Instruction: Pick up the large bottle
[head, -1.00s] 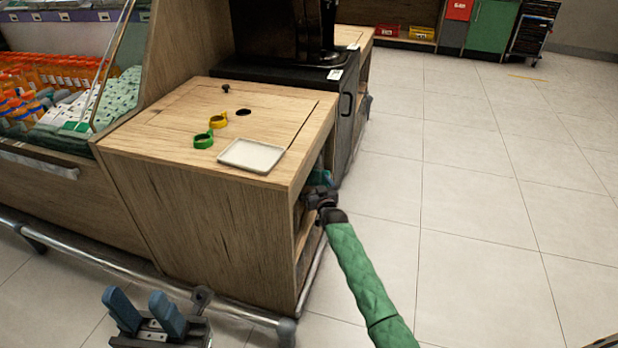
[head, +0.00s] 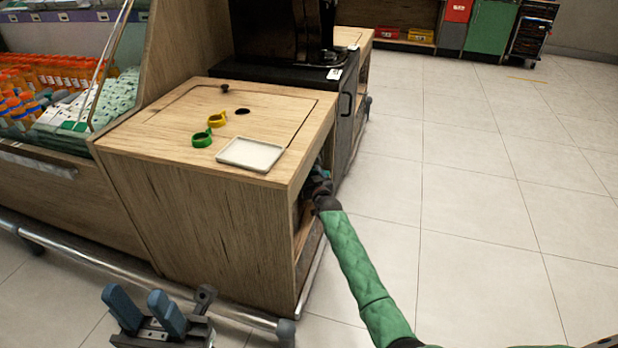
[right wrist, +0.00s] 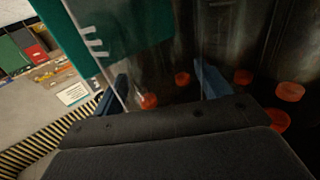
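Several orange bottle caps show in the right wrist view, one near the left finger (right wrist: 148,101) and a larger one at the right (right wrist: 290,91). The bottle bodies are dark, clear and hard to make out, so I cannot tell which is the large bottle. My right gripper (right wrist: 166,84) is open, its two blue fingers spread wide around the space before some caps, with nothing clearly held. In the head view my right arm reaches into the side opening of the wooden cabinet (head: 200,220), which hides most of that gripper. My left gripper (head: 145,312) is open and empty at the lower left.
A white tray (head: 250,154), a green ring (head: 202,138) and a yellow ring (head: 216,119) sit on the cabinet top. A metal rail (head: 140,285) runs along its base. A green panel with white marks (right wrist: 120,35) hangs close to the right gripper. Floor at right is clear.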

